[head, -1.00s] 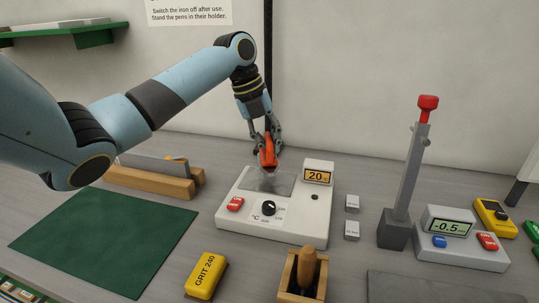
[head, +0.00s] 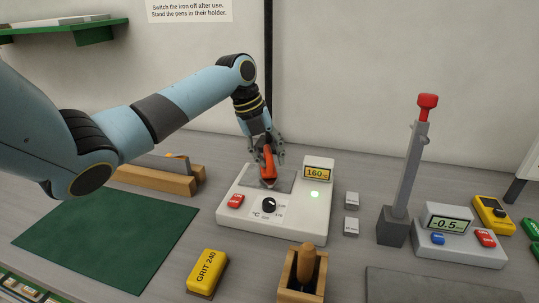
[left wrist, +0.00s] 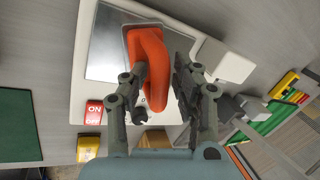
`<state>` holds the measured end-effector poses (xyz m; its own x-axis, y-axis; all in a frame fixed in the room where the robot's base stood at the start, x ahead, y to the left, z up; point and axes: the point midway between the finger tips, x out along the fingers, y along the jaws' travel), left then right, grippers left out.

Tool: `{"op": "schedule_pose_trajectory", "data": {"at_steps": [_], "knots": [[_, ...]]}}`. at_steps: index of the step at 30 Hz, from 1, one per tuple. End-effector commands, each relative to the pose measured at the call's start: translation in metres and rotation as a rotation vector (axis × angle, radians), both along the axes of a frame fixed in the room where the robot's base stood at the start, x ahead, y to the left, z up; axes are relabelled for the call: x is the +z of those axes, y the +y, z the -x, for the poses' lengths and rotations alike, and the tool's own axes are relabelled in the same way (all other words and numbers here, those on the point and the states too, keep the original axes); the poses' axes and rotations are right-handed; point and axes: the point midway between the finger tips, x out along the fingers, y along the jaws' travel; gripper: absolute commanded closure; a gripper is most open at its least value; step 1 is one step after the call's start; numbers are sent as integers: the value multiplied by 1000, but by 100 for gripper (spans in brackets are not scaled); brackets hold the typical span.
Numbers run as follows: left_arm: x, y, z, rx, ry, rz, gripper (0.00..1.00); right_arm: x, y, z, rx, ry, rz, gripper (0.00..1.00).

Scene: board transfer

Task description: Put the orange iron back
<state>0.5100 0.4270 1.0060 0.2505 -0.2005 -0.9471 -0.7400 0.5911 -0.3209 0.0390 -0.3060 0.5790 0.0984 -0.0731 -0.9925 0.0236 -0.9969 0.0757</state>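In the left wrist view the orange handle (left wrist: 151,62) lies between the two fingers (left wrist: 160,80). The left finger overlaps the handle and a narrow gap shows on the right, so the gripper looks slightly open. The station's display (head: 318,173) reads 160 and a green light (head: 314,194) is lit. My right gripper is not in view.
A dial (head: 268,205) and a red switch (head: 236,201) are at the station's front. A yellow GRIT 240 block (head: 207,272) and a wooden holder (head: 301,275) stand nearer. A tall grey lever with a red knob (head: 427,101) stands right. The green mat (head: 105,240) is bare.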

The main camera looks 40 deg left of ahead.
Motion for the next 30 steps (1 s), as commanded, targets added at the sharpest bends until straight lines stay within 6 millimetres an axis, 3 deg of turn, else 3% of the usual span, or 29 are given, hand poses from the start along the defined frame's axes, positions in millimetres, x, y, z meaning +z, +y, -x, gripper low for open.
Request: {"op": "schedule_pose_trajectory", "data": {"at_steps": [10,22,30], "knots": [[11,3,2,-1,-1,-3,71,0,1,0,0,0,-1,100],[91,20,23,0,-3,-5,71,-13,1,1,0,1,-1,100],[116,24,29,0,-1,0,71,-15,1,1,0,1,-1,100]]}}
